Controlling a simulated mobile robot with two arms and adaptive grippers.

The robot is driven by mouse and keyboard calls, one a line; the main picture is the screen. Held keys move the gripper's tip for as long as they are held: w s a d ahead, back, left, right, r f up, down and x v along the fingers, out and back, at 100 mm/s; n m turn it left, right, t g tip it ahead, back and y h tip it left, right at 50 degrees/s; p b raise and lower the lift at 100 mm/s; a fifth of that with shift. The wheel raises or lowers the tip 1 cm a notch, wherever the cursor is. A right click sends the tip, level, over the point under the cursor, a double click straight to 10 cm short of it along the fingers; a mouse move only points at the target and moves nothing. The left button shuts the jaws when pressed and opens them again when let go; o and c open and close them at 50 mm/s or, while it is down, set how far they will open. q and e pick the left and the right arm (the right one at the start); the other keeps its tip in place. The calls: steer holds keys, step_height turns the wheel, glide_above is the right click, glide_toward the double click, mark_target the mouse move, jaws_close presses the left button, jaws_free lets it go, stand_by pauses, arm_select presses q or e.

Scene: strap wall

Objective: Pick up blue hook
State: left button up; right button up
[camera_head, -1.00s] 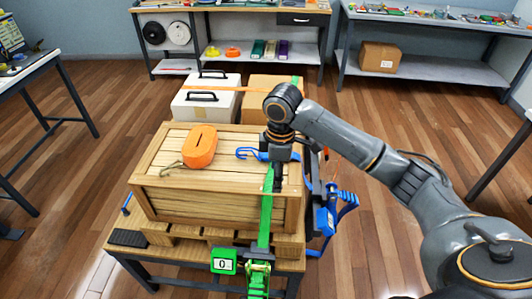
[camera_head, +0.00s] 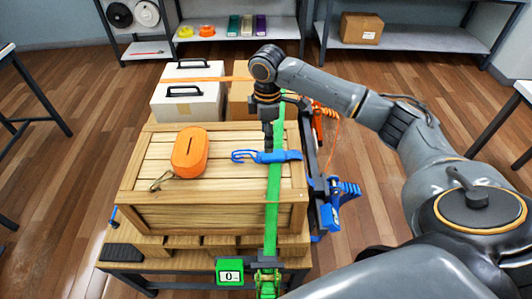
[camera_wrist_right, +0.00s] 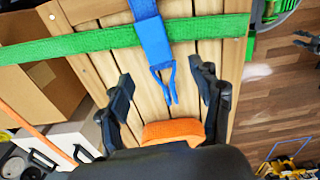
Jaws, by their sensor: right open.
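The blue hook (camera_head: 245,156) lies on top of the wooden crate (camera_head: 150,170), at the end of a blue strap piece (camera_head: 284,156) that crosses the green strap (camera_head: 272,205). In the right wrist view the hook's prongs (camera_wrist_right: 165,82) point into the gap between my open fingers, with room on both sides. My right gripper (camera_wrist_right: 160,90) is open and empty. In the head view it (camera_head: 267,142) points down at the hook's far side; whether it touches the hook cannot be told. My left gripper is not in view.
An orange strap case (camera_head: 190,152) with a metal hook sits left of the blue hook. A white box (camera_head: 190,98) and a cardboard box stand behind the crate. A blue ratchet (camera_head: 335,205) hangs at its right side, and a green tag (camera_head: 229,270) in front.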

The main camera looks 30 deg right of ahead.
mark_target(267, 155)
steer(key=shift+f, duration=0.65)
steer(key=shift+w+f, duration=0.2)
steer(key=shift+f, duration=0.15)
step_height(267, 155, down, 2)
steer(key=shift+s+f+p, duration=0.1)
steer(key=shift+f+p, duration=0.1)
steer(key=shift+p, duration=0.65)
step_height(267, 155, down, 2)
steer(key=shift+d+f, duration=0.1)
steer(key=shift+f, duration=0.35)
steer(key=c, duration=0.6)
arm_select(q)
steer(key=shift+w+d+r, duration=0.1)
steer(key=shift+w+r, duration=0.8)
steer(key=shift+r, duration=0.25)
arm_select(e)
steer(key=c, duration=0.7)
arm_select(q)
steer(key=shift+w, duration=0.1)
arm_select(e)
steer(key=shift+r, duration=0.1)
steer(key=shift+c, duration=0.2)
